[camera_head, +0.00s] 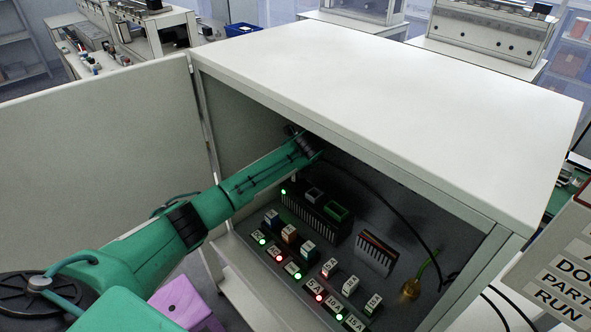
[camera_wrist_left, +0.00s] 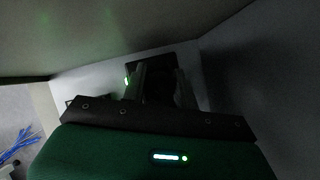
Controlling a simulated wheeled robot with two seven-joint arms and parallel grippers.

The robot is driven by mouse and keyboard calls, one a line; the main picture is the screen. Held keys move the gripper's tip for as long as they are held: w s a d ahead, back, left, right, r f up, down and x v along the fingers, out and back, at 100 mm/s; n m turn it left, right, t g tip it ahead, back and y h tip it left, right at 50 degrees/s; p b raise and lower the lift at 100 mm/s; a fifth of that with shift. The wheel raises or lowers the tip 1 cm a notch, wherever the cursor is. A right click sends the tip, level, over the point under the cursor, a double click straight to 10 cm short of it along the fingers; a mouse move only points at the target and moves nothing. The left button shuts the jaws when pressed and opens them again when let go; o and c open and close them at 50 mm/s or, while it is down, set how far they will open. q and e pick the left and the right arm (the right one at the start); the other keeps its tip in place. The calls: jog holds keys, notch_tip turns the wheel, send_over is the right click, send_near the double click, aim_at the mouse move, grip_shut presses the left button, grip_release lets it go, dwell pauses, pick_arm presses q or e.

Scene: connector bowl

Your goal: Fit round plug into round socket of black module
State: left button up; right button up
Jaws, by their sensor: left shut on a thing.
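My left arm reaches into the open cabinet, and its gripper (camera_head: 307,146) is at the dark upper back of the inside. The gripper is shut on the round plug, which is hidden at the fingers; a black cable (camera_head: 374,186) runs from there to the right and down. The black module (camera_head: 308,211) is on the panel below the gripper, with a pale grey socket and a green rectangular socket on top. I cannot tell which opening is round. In the wrist view the fingers (camera_wrist_left: 161,88) are in front of a dark block with a green light beside it. My right gripper is out of view.
The cabinet roof (camera_head: 400,95) hangs close over my arm, and the open door (camera_head: 100,150) stands at the left. Several small breaker-like blocks (camera_head: 330,268) with lights sit at the front. A finned block (camera_head: 376,252) and a brass fitting (camera_head: 410,289) are at the right.

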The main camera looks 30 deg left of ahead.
pick_arm(q)
jog(key=o, duration=1)
jog(key=shift+f, duration=0.1)
jog(key=shift+c, duration=0.2)
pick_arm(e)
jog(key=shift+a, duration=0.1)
pick_arm(q)
jog(key=shift+s+d+r, duration=0.15)
jog(key=shift+d+r, duration=0.05)
jog(key=shift+r, duration=0.35)
jog(key=b+v, duration=0.2)
jog(key=v, duration=0.9)
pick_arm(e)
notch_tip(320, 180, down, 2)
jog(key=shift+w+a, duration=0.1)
